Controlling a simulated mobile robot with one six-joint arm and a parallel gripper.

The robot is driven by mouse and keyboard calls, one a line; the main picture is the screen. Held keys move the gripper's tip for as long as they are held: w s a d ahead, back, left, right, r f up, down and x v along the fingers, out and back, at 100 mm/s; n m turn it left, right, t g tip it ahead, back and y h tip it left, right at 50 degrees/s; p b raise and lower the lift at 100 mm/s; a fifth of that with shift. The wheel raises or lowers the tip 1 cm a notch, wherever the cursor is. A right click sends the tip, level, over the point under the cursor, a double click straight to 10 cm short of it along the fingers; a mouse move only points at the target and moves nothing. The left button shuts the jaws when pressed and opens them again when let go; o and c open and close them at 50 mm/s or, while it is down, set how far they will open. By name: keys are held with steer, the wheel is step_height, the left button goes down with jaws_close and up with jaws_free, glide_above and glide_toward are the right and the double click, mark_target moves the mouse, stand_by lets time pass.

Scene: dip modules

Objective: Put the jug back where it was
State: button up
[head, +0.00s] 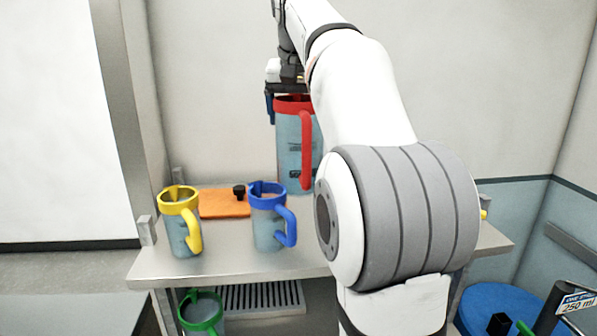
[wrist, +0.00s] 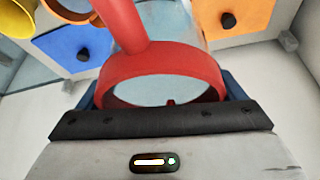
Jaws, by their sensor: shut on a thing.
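The jug with the red rim and red handle (head: 293,152) is upright behind the blue-handled jug, and it also shows close up in the wrist view (wrist: 165,65). My gripper (head: 288,88) is shut on its rim; the blue finger pads sit at both sides of the rim in the wrist view (wrist: 163,100). I cannot tell whether the jug's base touches the table. An orange panel with a black knob (head: 222,206) lies left of it. A blue panel with a black knob (wrist: 75,48) shows in the wrist view. My arm hides the table's right part.
A yellow-handled jug (head: 180,222) and a blue-handled jug (head: 267,220) stand on the metal table (head: 225,262). A green-rimmed jug (head: 201,312) is below, beside a slatted grate (head: 262,297). A blue round surface (head: 495,305) is at the lower right.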

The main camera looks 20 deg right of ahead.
mark_target(300, 159)
step_height(300, 159, down, 10)
steer(key=shift+r, duration=0.1)
stand_by(0.4)
steer(key=shift+b, duration=0.35)
steer(key=o, duration=1.3)
